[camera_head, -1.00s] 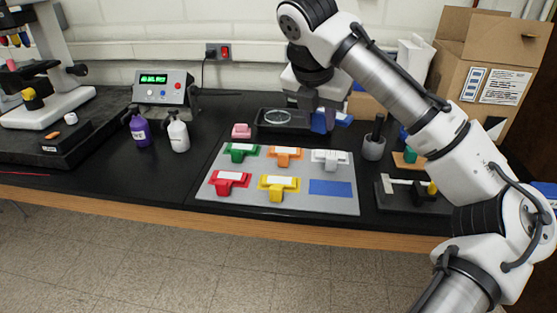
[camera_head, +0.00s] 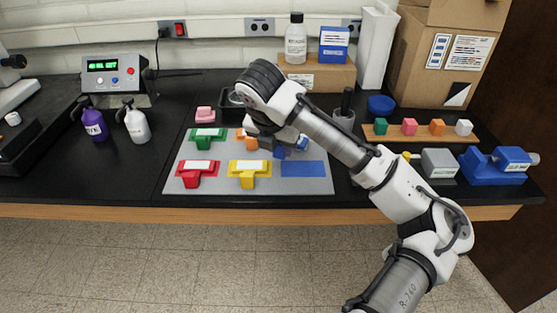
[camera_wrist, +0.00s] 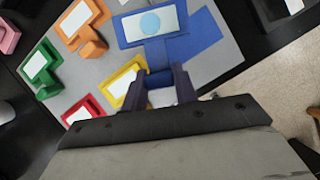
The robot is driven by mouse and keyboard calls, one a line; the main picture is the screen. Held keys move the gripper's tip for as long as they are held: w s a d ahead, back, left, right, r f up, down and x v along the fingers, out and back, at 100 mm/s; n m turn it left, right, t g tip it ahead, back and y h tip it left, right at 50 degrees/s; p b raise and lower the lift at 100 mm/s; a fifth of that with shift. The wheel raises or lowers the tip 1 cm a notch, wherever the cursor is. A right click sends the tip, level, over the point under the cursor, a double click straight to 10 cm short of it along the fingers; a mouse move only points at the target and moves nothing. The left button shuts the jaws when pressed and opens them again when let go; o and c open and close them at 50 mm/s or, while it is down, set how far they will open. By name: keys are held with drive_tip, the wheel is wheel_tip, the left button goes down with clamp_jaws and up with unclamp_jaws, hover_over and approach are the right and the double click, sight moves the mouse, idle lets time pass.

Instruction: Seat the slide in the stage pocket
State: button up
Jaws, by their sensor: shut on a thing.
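The slide appears to be a blue T-shaped piece (camera_wrist: 184,45) with a white panel and a pale blue disc on top. My gripper (camera_wrist: 160,88) is shut on its blue handle, in the lower middle of the wrist view. In the head view, my arm hides most of my gripper, and part of the blue piece (camera_head: 280,152) shows below it, over the grey mat (camera_head: 213,172). A flat blue rectangle (camera_head: 303,169) lies on the mat just right of the piece. I cannot tell whether the piece touches the mat, nor which thing is the stage pocket.
Red (camera_head: 198,174), yellow (camera_head: 249,180), green (camera_head: 205,145) and orange (camera_head: 245,142) T-shaped pieces sit on the mat. A pink block (camera_head: 204,115) stands behind. At right are a wooden rack (camera_head: 423,133), a grey block (camera_head: 439,162) and a blue device (camera_head: 490,170).

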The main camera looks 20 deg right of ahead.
drive_tip(key=shift+f+p, duration=0.3)
drive_tip(key=shift+f, duration=2.35)
drive_tip(key=shift+f, duration=0.2)
drive_tip(key=o, duration=0.8)
drive_tip(key=shift+c, duration=0.2)
drive_tip(key=b+v, duration=0.1)
drive_tip(key=v, duration=1.1)
drive_tip(key=shift+r, duration=0.2)
drive_tip(key=shift+w+a, duration=0.1)
